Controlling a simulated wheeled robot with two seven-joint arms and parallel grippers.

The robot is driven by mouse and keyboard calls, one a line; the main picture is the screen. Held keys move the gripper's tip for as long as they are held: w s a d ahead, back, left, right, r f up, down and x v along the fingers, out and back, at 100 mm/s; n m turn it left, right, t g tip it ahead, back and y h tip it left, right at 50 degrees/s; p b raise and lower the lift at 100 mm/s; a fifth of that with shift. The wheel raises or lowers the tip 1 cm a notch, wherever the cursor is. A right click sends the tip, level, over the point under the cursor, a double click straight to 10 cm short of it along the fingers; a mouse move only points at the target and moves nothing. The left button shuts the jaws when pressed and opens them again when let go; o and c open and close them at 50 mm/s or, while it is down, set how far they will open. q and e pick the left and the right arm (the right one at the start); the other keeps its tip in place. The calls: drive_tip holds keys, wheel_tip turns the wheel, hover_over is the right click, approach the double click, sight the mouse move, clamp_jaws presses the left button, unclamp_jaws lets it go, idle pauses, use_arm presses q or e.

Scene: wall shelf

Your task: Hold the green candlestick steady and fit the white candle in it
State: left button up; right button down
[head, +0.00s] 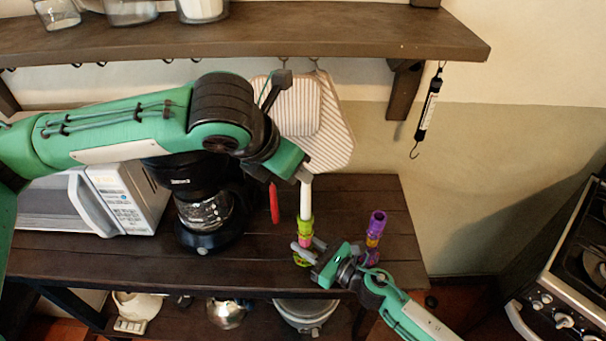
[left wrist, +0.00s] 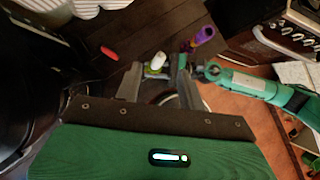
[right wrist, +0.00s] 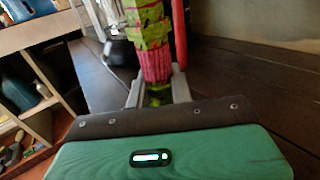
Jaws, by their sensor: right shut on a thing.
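The green candlestick (head: 305,228), with a pink band low on its stem, stands upright on the dark table. The white candle (head: 306,196) stands upright at its top, its lower end inside or right behind the green rim; how deep is hidden. My right gripper (head: 309,252) is shut on the candlestick's lower stem; the right wrist view shows the pink band (right wrist: 155,66) between its fingers. My left gripper (head: 304,175) is at the candle's upper end. In the left wrist view its fingers (left wrist: 158,75) are apart, with clear gaps on both sides of the candle (left wrist: 158,60).
A purple candlestick (head: 376,226) stands right of the green one. A red object (head: 274,203) is to its left, near the coffee maker (head: 205,212) and microwave (head: 125,190). The wall shelf (head: 250,32) is above my left arm. The table's right end is clear.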

use_arm(q)
drive_tip(key=shift+v, duration=1.55)
use_arm(e)
drive_tip(key=c, duration=1.1)
unclamp_jaws()
drive_tip(key=shift+c, duration=0.2)
